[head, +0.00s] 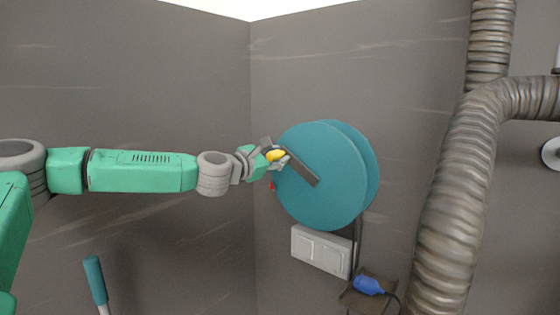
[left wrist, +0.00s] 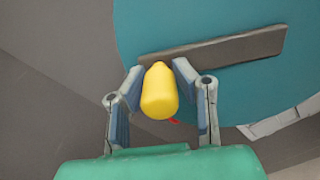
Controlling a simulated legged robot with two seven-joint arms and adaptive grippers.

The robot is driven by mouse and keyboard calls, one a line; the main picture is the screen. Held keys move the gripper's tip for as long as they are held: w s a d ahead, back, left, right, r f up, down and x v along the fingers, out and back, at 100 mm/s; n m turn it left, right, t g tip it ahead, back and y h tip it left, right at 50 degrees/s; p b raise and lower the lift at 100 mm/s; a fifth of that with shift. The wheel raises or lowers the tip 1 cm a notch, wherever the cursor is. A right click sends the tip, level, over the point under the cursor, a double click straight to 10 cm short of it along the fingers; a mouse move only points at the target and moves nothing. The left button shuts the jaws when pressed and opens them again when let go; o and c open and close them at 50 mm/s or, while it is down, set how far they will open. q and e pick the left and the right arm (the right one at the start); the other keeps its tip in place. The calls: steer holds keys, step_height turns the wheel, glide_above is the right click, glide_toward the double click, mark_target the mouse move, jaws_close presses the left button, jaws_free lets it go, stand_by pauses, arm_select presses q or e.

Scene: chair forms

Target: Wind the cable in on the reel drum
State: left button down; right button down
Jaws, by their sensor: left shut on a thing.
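The reel drum (head: 320,200) has two teal discs and stands on a dark post in front of the grey wall. A dark crank bar (head: 303,166) lies across its face, and it also shows in the left wrist view (left wrist: 230,50). A yellow handle (head: 276,155) sits at the bar's upper left end. My left gripper (left wrist: 158,75) is shut on the yellow handle (left wrist: 159,92), with a finger on each side. The cable on the drum is hidden between the discs. A blue plug (head: 368,285) with a dark cord lies below the drum. My right gripper is not in view.
A thick ribbed duct (head: 455,185) runs down on the right and bends off to the right edge. A pale switch box (head: 321,250) is on the wall under the drum. A teal-handled tool (head: 95,280) stands at the lower left.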

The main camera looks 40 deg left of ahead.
arm_select(q)
steer(key=shift+f, duration=0.1)
steer(key=c, duration=1.3)
jaws_free()
steer(key=shift+d, duration=0.1)
steer(key=s, duration=1.1)
steer(key=shift+s+a, duration=0.25)
steer(key=shift+s, duration=0.15)
